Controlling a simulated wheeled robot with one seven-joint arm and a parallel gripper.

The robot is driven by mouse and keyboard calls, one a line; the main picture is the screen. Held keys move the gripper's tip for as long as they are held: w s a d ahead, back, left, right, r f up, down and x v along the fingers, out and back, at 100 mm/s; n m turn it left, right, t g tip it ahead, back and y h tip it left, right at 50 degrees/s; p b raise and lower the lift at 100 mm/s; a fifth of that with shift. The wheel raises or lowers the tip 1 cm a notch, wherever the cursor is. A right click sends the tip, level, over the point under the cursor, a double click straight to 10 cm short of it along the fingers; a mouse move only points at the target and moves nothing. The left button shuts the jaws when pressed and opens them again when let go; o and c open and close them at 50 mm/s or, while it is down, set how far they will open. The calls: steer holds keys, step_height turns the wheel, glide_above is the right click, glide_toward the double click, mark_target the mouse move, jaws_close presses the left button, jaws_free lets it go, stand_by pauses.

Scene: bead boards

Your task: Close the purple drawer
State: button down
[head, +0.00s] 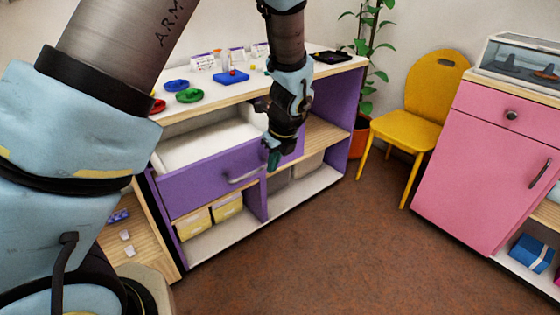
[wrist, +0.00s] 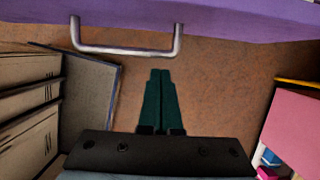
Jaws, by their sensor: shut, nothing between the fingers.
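The purple drawer (head: 205,185) is pulled out of the purple cabinet, and its white inside shows from above. Its metal handle (head: 243,177) is on the front face. In the wrist view the handle (wrist: 125,52) crosses the upper left below the purple drawer edge (wrist: 220,22). My gripper (head: 273,160) is at the right part of the drawer front in the head view, pointing down. In the wrist view my gripper's green fingers (wrist: 161,75) are together and empty, just right of and below the handle, not around it. Whether they touch the drawer is unclear.
The cabinet top (head: 215,100) holds blue, green and red dishes. Yellow bins (head: 228,206) sit on the shelf below the drawer. A yellow chair (head: 415,105), a plant and a pink cabinet (head: 480,150) stand to the right. The brown floor (head: 340,240) in front is clear.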

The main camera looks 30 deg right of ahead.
steer(key=shift+w, duration=0.35)
steer(key=p, duration=0.7)
glide_above(228, 145)
steer(key=shift+s+d, duration=0.1)
steer(key=shift+s, duration=0.2)
steer(key=shift+w, duration=0.3)
steer(key=shift+r, duration=0.1)
